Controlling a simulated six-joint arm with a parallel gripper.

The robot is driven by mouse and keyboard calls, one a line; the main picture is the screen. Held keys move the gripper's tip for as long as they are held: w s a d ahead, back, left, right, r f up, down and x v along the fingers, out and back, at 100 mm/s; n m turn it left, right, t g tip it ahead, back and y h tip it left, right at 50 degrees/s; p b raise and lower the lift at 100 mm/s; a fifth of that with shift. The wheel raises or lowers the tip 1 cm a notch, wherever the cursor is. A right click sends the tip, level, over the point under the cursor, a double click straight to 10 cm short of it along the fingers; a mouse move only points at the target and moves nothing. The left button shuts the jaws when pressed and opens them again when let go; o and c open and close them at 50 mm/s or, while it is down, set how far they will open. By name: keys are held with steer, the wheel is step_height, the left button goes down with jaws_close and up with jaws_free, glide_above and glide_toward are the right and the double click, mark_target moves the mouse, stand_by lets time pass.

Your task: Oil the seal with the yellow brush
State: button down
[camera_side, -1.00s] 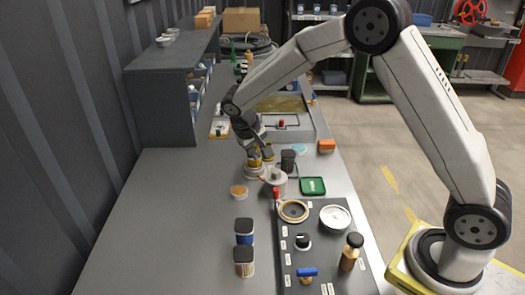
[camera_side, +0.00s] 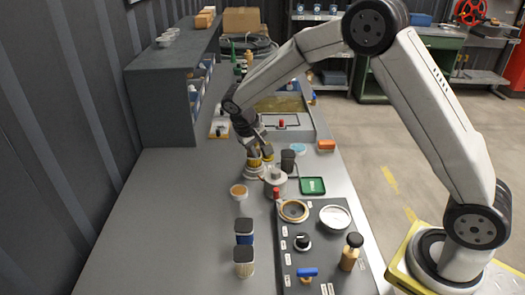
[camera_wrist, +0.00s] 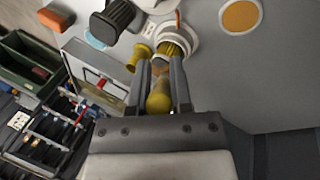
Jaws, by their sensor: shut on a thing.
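My gripper (camera_side: 262,153) is low over the middle of the bench. It is shut on the yellow brush (camera_wrist: 160,97), whose handle lies between the two fingers in the wrist view. The brush end points at a white round fitting (camera_wrist: 178,35), also seen below the gripper in the side view (camera_side: 254,173). I cannot tell whether the bristles touch it. A second yellow part (camera_wrist: 140,56) is beside it. A tan ring (camera_side: 293,210), perhaps the seal, lies on the dark board. A shallow dish with an amber top (camera_side: 239,191) stands left of the gripper; it also shows in the wrist view (camera_wrist: 240,15).
A grey pump-like body (camera_side: 275,180) and a black-topped part (camera_side: 288,160) stand close right of the gripper. The bench's left front is clear.

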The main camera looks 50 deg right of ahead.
steer(key=shift+w+d, duration=0.35)
steer(key=shift+d, duration=0.05)
steer(key=shift+d, duration=0.1)
steer(key=shift+w+d, duration=0.95)
steer(key=shift+w, duration=0.15)
steer(key=shift+r, duration=0.2)
steer(key=shift+r, duration=2.9)
steer(key=shift+r, duration=1.5)
steer(key=shift+w+f+g, duration=0.1)
steer(key=shift+w+g, duration=0.05)
steer(key=shift+g, duration=0.15)
steer(key=shift+w+f+g+y, duration=0.3)
steer(key=shift+w+g, duration=0.1)
steer(key=shift+g, duration=0.4)
